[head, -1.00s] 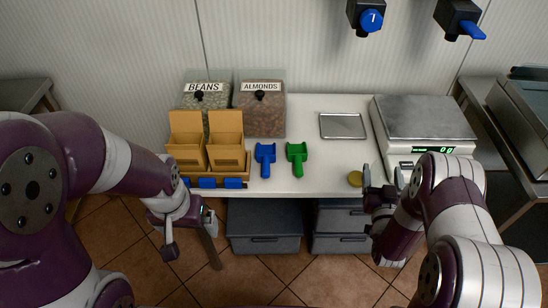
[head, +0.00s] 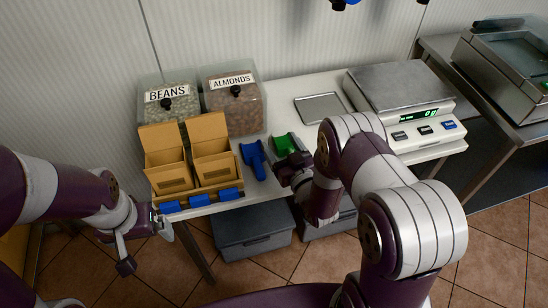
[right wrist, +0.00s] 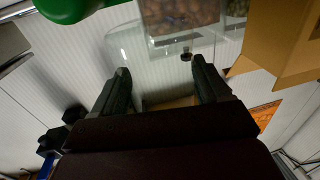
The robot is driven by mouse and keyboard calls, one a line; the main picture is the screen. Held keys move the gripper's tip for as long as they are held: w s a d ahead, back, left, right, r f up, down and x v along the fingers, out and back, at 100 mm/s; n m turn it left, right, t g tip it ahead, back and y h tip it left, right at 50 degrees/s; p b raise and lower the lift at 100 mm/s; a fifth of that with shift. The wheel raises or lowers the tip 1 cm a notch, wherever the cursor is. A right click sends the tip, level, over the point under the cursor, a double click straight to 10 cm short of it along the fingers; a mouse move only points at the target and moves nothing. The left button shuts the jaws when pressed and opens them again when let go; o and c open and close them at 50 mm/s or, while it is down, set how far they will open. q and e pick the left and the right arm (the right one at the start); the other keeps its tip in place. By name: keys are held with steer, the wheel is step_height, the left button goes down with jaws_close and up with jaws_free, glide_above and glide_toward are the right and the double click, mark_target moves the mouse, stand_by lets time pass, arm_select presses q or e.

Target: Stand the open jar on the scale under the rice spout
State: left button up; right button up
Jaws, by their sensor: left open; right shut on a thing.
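My right gripper (head: 290,168) is at the table's front edge, beside the green scoop (head: 288,143). In the right wrist view its fingers (right wrist: 160,68) are shut on a clear glass thing (right wrist: 125,42), apparently the jar; its mouth is hard to make out. My arm hides it in the head view. The scale (head: 400,84) stands at the right of the table, its pan bare and its green display lit. The spouts show only as a blue handle (head: 340,4) at the top edge; which is rice cannot be told. My left gripper (head: 146,245) is open and empty, low in front of the table's left end.
Bins of beans (head: 170,105) and almonds (head: 235,105) stand at the back left. Cardboard boxes (head: 167,172) are in front of them. A blue scoop (head: 254,158) and a metal tray (head: 319,108) lie on the table.

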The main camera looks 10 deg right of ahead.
mark_target(277, 158)
steer(key=shift+w+a+f, duration=0.25)
steer(key=shift+a+f, duration=0.1)
steer(key=shift+a, duration=0.2)
steer(key=shift+f, duration=0.25)
step_height(277, 158, down, 3)
steer(key=shift+f+b, duration=0.1)
steer(key=shift+b, duration=0.35)
steer(key=shift+w+f, duration=0.15)
steer(key=shift+f, duration=0.1)
steer(key=shift+f, duration=0.15)
steer(key=o, duration=1.1)
